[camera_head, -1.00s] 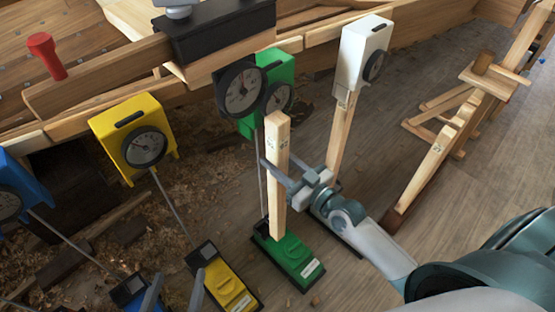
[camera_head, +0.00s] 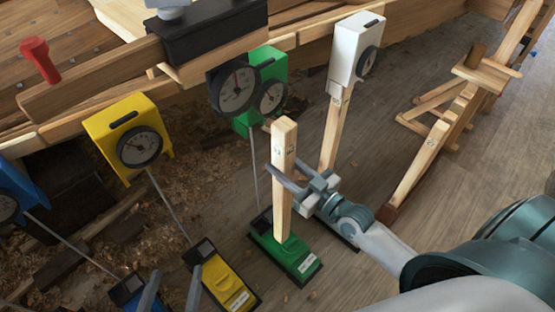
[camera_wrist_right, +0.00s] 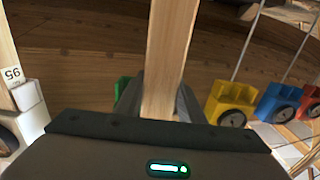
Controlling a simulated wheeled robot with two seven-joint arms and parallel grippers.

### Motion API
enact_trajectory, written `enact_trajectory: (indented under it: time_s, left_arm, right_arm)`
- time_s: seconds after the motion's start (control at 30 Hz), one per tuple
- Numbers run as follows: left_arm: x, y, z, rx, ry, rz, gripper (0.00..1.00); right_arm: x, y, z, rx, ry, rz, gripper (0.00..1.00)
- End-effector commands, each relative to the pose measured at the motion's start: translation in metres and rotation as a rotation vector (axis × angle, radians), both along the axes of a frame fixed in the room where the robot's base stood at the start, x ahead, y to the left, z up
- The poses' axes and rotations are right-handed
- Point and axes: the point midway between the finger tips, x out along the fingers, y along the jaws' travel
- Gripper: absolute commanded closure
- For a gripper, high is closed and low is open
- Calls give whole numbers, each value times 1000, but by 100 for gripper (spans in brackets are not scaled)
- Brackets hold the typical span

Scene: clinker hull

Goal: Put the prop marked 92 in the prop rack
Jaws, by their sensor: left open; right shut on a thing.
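My right gripper (camera_head: 308,192) is shut on an upright wooden prop (camera_head: 284,165) with a small dark mark near its top, too small to read. The prop also fills the middle of the right wrist view (camera_wrist_right: 170,45). In the head view its lower end overlaps the green base (camera_head: 292,258); I cannot tell whether it touches it. My left gripper (camera_head: 172,290) is open at the bottom edge, its two fingertips apart and empty. At the right stands a wooden trestle-like frame (camera_head: 428,108) with a slanting marked beam (camera_head: 425,160); I cannot tell whether it is the prop rack.
A white gauge box (camera_head: 352,45) tops another wooden prop (camera_head: 334,128) behind my right gripper. Green (camera_head: 270,62), yellow (camera_head: 108,122) and blue (camera_head: 20,185) gauge boxes stand along the hull planks (camera_head: 100,95). The floor (camera_head: 385,120) between white box and frame is clear.

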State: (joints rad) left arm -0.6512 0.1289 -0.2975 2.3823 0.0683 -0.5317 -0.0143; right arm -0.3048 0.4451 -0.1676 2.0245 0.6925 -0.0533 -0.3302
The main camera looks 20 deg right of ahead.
Motion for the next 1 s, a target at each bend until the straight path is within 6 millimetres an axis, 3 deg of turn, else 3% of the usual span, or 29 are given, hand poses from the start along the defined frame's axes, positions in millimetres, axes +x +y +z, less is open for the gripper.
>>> enact_trajectory:
  time_s: [1.0]
  left_arm:
    - [0, 0, 14, 0, 0, 0, 31]
  right_arm:
    - [-73, -27, 2, 1, -3, 0, 100]
